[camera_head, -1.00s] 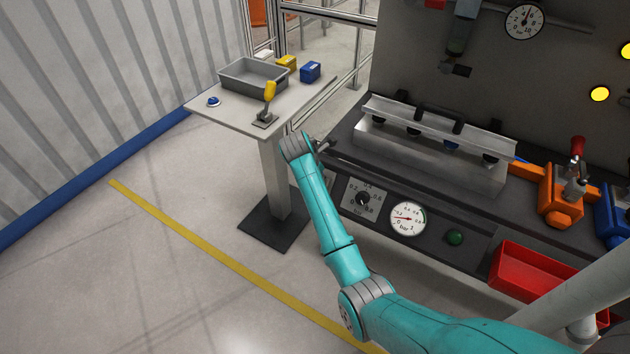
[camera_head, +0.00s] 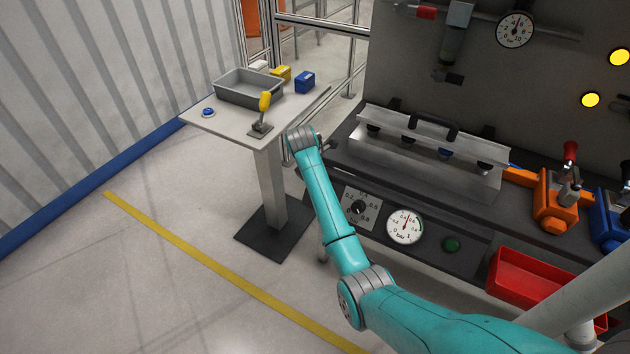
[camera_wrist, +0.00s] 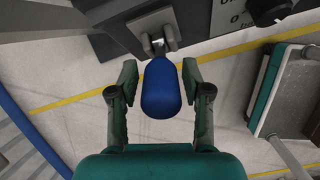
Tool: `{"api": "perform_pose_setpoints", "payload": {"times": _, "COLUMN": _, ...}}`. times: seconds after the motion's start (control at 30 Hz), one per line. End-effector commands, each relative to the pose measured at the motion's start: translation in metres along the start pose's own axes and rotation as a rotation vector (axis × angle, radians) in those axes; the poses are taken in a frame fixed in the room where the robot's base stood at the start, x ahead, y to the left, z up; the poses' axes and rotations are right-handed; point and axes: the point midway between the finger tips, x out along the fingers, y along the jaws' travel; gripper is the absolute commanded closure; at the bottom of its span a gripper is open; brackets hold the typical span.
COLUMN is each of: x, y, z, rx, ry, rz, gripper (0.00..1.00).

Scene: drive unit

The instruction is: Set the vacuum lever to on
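The lever's blue handle (camera_wrist: 160,90) shows in the wrist view, pointing toward the camera from a grey metal bracket (camera_wrist: 155,35). I take it to be the vacuum lever; no on or off marking is readable beside it. My gripper (camera_wrist: 160,82) has a finger on each side of the handle, with a gap showing on both sides. It is open. In the head view my arm's end covers the lever and the fingers. The round bar gauge (camera_head: 405,226) on the dark front panel has its needle pointing roughly up.
A dial knob (camera_head: 358,207) and a dark green lamp or button (camera_head: 451,244) sit on the same panel. A red bin (camera_head: 527,279) hangs at right. A side table (camera_head: 223,123) at left carries a yellow-handled lever (camera_head: 264,102) and grey tray (camera_head: 248,98). The left floor is clear.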

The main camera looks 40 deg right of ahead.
Motion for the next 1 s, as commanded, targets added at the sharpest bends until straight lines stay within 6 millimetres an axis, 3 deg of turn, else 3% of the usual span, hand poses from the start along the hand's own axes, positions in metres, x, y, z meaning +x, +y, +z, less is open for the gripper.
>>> {"api": "perform_pose_setpoints", "payload": {"times": 0.3, "x": -0.001, "y": 0.0, "z": -0.001, "rx": -0.001, "ry": 0.001, "rz": -0.001, "gripper": 0.41}}
{"api": "perform_pose_setpoints", "payload": {"times": 0.47, "x": -0.012, "y": 0.001, "z": -0.001, "rx": -0.001, "ry": 0.001, "rz": 0.001, "gripper": 0.41}}
{"api": "perform_pose_setpoints", "payload": {"times": 1.0, "x": -0.106, "y": 0.001, "z": 0.0, "rx": 0.0, "ry": 0.0, "rz": 0.001, "gripper": 0.41}}
